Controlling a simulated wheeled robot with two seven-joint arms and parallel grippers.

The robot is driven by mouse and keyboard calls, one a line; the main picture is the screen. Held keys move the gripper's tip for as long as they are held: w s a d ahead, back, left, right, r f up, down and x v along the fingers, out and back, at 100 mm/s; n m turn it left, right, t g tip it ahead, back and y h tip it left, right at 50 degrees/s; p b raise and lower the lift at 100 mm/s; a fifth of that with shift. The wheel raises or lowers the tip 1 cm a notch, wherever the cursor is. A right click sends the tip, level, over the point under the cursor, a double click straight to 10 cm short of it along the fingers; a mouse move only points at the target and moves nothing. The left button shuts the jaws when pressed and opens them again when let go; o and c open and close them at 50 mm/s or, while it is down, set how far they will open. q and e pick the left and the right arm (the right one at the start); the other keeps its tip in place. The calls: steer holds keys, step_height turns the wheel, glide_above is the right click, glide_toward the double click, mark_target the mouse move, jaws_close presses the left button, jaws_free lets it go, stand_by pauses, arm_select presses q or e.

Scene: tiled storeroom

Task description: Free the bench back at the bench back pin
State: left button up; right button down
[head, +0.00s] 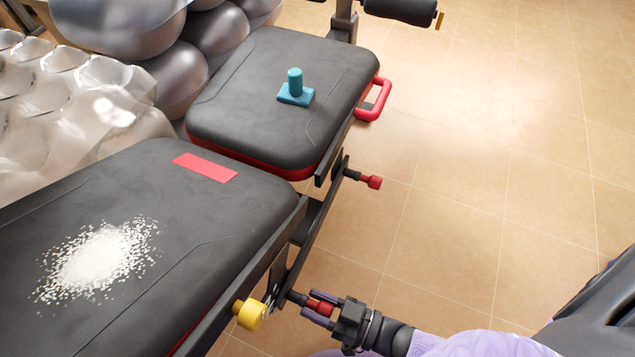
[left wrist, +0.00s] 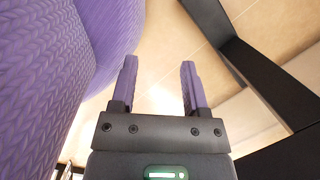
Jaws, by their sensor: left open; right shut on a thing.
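The weight bench has a long black pad (head: 160,200), which looks like the bench back, and a shorter black pad (head: 250,85) beyond it. Both lie about flat. A red-headed pin (head: 320,305), which looks like the bench back pin, sticks out from the frame beside the long pad. My right gripper (head: 319,307) is shut on its red head, partly hiding it. A second red-headed pin (head: 371,181) stands free by the shorter pad. My left gripper (left wrist: 158,85) is open and empty in the left wrist view, with nothing between its fingers.
White powder (head: 97,260) and a red strip (head: 205,167) lie on the long pad. A teal block (head: 295,90) stands on the shorter pad. A yellow knob (head: 249,313) is close left of my right gripper. Grey balls (head: 175,75) crowd the left. Tiled floor (head: 470,140) is clear at right.

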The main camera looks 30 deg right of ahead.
steer(key=shift+s+d, duration=0.1)
steer(key=v, duration=0.2)
steer(key=shift+s+d, duration=0.2)
steer(key=shift+s, duration=0.05)
steer(key=shift+c, duration=1.5)
jaws_free()
steer(key=shift+s, duration=0.1)
steer(key=v, duration=1)
